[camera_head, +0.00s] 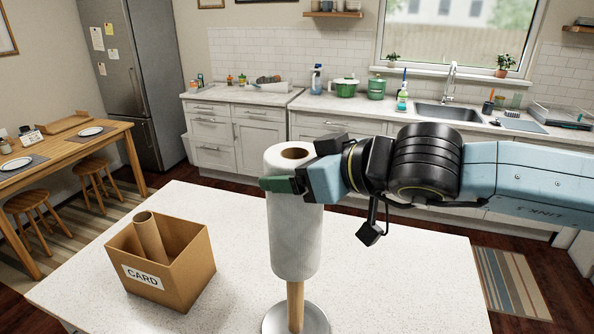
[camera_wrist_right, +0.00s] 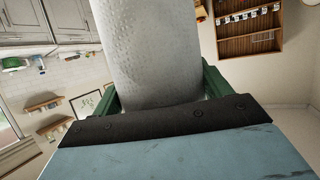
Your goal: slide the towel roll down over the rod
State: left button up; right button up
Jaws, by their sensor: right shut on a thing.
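The white towel roll (camera_head: 294,235) stands upright above the counter, with its brown core open at the top. My right gripper (camera_head: 285,185) is shut on the roll near its upper end, coming in from the right. The wrist view shows the roll (camera_wrist_right: 150,50) between the green fingers (camera_wrist_right: 160,85). The wooden rod (camera_head: 295,305) shows below the roll's lower end, rising from a round metal base (camera_head: 296,320). The roll's lower end is apart from the base, and the rod appears to run up into it; its upper part is hidden. My left gripper is not in view.
A cardboard box (camera_head: 190,270) marked CARD, holding a brown tube (camera_head: 150,238), stands on the white counter (camera_head: 400,290) left of the rod. The counter right of the rod is clear. The sink cabinets stand behind.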

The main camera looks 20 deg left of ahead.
dwell(0.4)
jog(key=shift+b, duration=0.35)
jog(key=shift+f, duration=0.1)
dwell(0.3)
jog(key=shift+f+b, duration=1.5)
jog(key=shift+b, duration=0.5)
jog(key=shift+f, duration=0.1)
jog(key=shift+f+b, duration=1.4)
jog(key=shift+b, duration=0.45)
